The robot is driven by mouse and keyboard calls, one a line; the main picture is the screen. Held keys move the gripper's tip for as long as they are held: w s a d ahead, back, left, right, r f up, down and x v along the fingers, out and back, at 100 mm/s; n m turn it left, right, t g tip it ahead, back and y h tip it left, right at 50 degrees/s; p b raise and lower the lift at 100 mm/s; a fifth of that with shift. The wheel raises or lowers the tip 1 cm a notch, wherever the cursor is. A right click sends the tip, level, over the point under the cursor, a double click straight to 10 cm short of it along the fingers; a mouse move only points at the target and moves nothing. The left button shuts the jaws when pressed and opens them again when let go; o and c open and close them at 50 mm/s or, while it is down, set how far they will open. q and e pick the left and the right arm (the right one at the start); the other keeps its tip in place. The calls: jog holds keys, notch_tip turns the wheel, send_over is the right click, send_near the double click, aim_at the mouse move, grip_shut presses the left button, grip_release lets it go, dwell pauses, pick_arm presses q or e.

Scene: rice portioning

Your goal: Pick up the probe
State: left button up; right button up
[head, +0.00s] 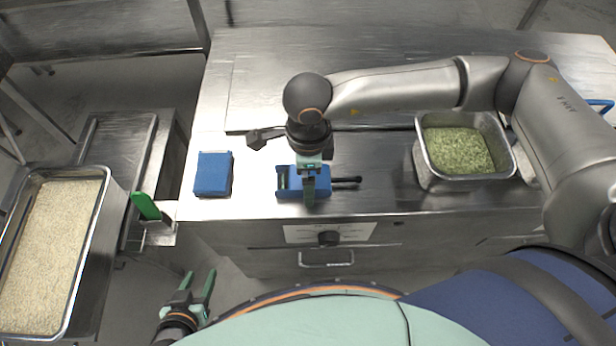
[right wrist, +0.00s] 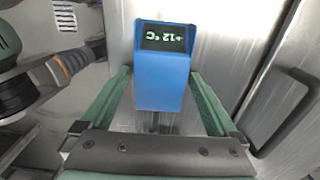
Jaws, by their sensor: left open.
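The probe (head: 322,180) is a blue block with a dark rod pointing right, lying on the steel counter near its front edge. In the right wrist view, the blue body (right wrist: 162,84) has a display reading +12 °C. My right gripper (head: 309,190) points down over the probe, one green finger crossing in front of its body. In the right wrist view, its fingers (right wrist: 160,100) stand apart on either side of the body, with gaps beside its lower part. My left gripper (head: 200,283) is open and empty, low, in front of the counter.
A second blue block (head: 213,173) lies left of the probe. A steel pan of green herbs (head: 421,170) stands right, under my right arm. A large rice pan (head: 101,215) is at far left, near a green-handled tool (head: 146,206). A drawer handle (head: 327,258) faces me.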

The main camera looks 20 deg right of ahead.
jog(key=c, duration=1.2)
jog(key=shift+r, duration=0.2)
jog(key=shift+c, duration=0.2)
jog(key=shift+r, duration=0.25)
notch_tip(320, 180, up, 2)
jog(key=shift+r, duration=0.15)
jog(key=s+a+r, duration=0.4)
jog(key=a+r, duration=0.1)
jog(key=r, duration=0.3)
jog(key=s+a+r, duration=0.5)
jog(key=r, duration=0.3)
jog(key=shift+s+a+b, duration=0.2)
jog(key=shift+b, duration=0.25)
jog(key=shift+f, duration=0.15)
